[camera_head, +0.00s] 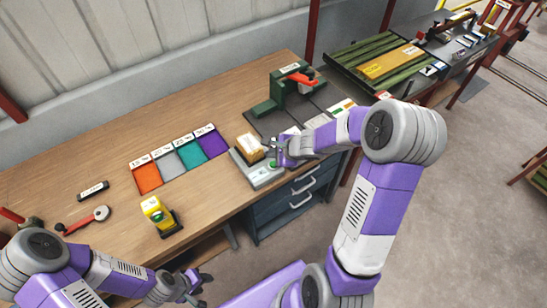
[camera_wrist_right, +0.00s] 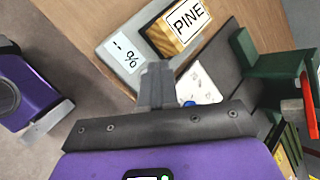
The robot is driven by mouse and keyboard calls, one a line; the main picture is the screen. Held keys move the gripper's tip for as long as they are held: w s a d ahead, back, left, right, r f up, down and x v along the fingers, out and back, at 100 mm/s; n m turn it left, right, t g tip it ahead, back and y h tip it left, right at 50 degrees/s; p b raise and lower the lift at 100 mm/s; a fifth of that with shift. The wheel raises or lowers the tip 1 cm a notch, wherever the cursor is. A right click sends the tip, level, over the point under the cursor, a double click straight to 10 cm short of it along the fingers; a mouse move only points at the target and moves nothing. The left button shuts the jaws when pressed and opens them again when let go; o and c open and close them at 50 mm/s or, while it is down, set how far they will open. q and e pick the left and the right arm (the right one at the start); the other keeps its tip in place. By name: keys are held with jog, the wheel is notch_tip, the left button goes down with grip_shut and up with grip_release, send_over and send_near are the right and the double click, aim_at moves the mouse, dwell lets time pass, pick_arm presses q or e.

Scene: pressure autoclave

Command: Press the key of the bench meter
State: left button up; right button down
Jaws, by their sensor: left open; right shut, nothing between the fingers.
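The bench meter (camera_head: 262,176) is a grey box at the front edge of the workbench, with a wooden block on its back part. In the right wrist view the meter (camera_wrist_right: 112,45) shows a "- %" display. A small green spot, perhaps its key (camera_head: 271,163), shows beside my right gripper in the head view; my fingers hide that part in the wrist view. My right gripper (camera_head: 279,153) is shut and empty, right at the meter; its fingertips (camera_wrist_right: 157,68) overlap the meter's edge, and contact cannot be told. My left gripper (camera_head: 192,284) is open and empty, off the bench front.
The block labelled PINE (camera_wrist_right: 187,20) sits on the meter. A green press (camera_head: 285,90) with a red handle stands behind. Coloured trays (camera_head: 180,158), a yellow device (camera_head: 158,214) and a red-handled tool (camera_head: 85,221) lie left. Drawers (camera_head: 290,205) are below.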

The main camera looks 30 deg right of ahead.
jog(key=r, duration=0.1)
jog(key=w+d+r+m, duration=0.1)
jog(key=r+t, duration=0.1)
jog(key=shift+w+d+r+m, duration=0.1)
jog(key=shift+w+d+m, duration=0.2)
jog(key=shift+d, duration=0.1)
jog(key=b, duration=0.7)
send_over(273, 164)
jog(key=f, duration=0.8)
jog(key=shift+s+d+f, duration=0.15)
jog(key=shift+s+d, duration=0.05)
jog(key=shift+s, duration=0.2)
jog(key=shift+f+b, duration=0.3)
jog(key=shift+b, duration=0.2)
jog(key=shift+f, duration=0.1)
jog(key=shift+f+b, duration=0.3)
jog(key=shift+b, duration=0.25)
